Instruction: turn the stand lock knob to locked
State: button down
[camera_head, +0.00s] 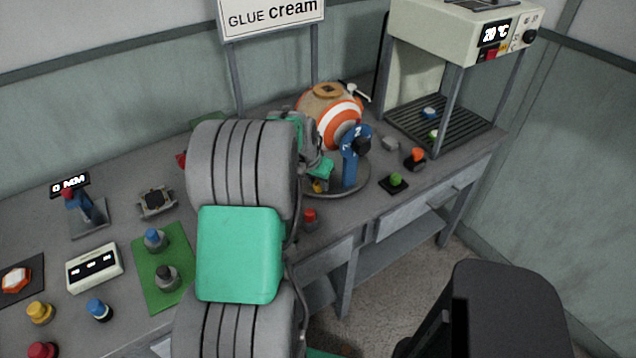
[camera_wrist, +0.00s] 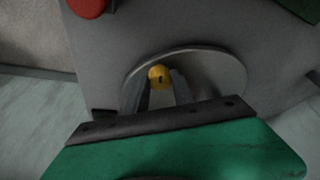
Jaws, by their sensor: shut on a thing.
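A small yellow patch of the knob (camera_head: 318,187) shows in the head view. My gripper (camera_wrist: 160,82) is shut on the knob, a finger on each side. In the head view my arm hides most of the gripper. I cannot read whether the knob is locked.
A red button (camera_head: 309,216) stands near the bench edge, left of the stand. Green (camera_head: 396,181) and orange (camera_head: 416,156) buttons stand to its right. A press-like oven (camera_head: 465,35) on posts is at the back right. A glue cream sign (camera_head: 270,14) stands behind.

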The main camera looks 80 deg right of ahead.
jog(key=m, duration=0.2)
jog(key=shift+w+f+m+g+b, duration=0.2)
jog(key=shift+m+g+b, duration=0.1)
jog(key=shift+g+b, duration=0.1)
jog(key=shift+s+r+m, duration=0.1)
jog(key=shift+r+m, duration=0.1)
jog(key=shift+m, duration=0.2)
jog(key=c, duration=1.1)
grip_release()
jog(key=shift+y, duration=0.3)
jog(key=shift+o, duration=0.2)
jog(key=v, duration=0.7)
jog(key=shift+w+a+r, duration=0.15)
jog(key=shift+w+r, duration=0.05)
jog(key=shift+r, duration=0.15)
